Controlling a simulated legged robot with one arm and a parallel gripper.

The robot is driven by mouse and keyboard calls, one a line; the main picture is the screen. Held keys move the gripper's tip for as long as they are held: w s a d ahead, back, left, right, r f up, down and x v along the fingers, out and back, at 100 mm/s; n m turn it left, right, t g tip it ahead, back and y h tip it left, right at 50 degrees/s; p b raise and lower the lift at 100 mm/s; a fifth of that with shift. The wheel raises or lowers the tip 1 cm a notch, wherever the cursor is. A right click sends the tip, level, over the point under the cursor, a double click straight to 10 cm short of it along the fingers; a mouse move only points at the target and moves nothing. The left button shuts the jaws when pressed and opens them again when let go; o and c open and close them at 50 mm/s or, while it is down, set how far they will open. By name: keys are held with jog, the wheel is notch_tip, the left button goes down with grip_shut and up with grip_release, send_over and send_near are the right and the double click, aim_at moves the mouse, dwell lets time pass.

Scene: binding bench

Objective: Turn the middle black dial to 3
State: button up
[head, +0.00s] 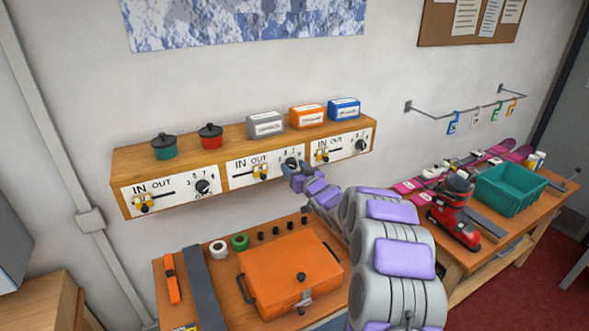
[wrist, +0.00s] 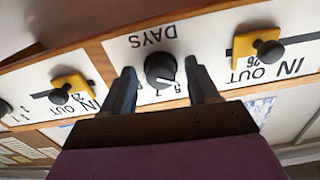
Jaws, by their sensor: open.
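The middle black dial (head: 291,163) is on the middle white panel (head: 240,174) of the wooden wall shelf. My gripper (head: 297,170) is at it and partly covers the panel in the head view. In the wrist view, which shows the panel upside down, the dial (wrist: 160,70) lies between my two open fingers (wrist: 159,66), one on each side. I cannot tell whether either finger touches it. The dial's white mark points to the lower right in that view, near a partly hidden digit that looks like 5. The other digits are mostly hidden by my gripper.
Similar panels have a left dial (head: 202,187) and a right dial (head: 360,145). Yellow sliders with black knobs sit beside the dials; the middle panel's slider (head: 261,171) is close left of my gripper. An orange case (head: 290,265) lies on the bench below.

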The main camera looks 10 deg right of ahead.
jog(key=v, duration=1.7)
jog(key=s+d+f+m+g+h+b, duration=0.1)
jog(key=s+f+g+h+b, duration=0.15)
jog(key=s+g, duration=0.45)
jog(key=s+d+f+m+g+h+b, duration=0.1)
jog(key=s+f+g+h, duration=0.2)
jog(key=s, duration=0.7)
jog(key=s+a+g, duration=0.2)
jog(key=s+g, duration=0.1)
jog(key=s, duration=0.8)
jog(key=s+a+f+g+b, duration=0.1)
jog(key=s+a+g, duration=0.2)
jog(key=s, duration=0.8)
jog(key=s+a+m+g+b, duration=0.1)
jog(key=s+a+g, duration=0.1)
jog(key=s, duration=0.8)
jog(key=shift+s+a+f+g, duration=0.25)
jog(key=shift+s+g, duration=0.15)
jog(key=shift+g, duration=0.1)
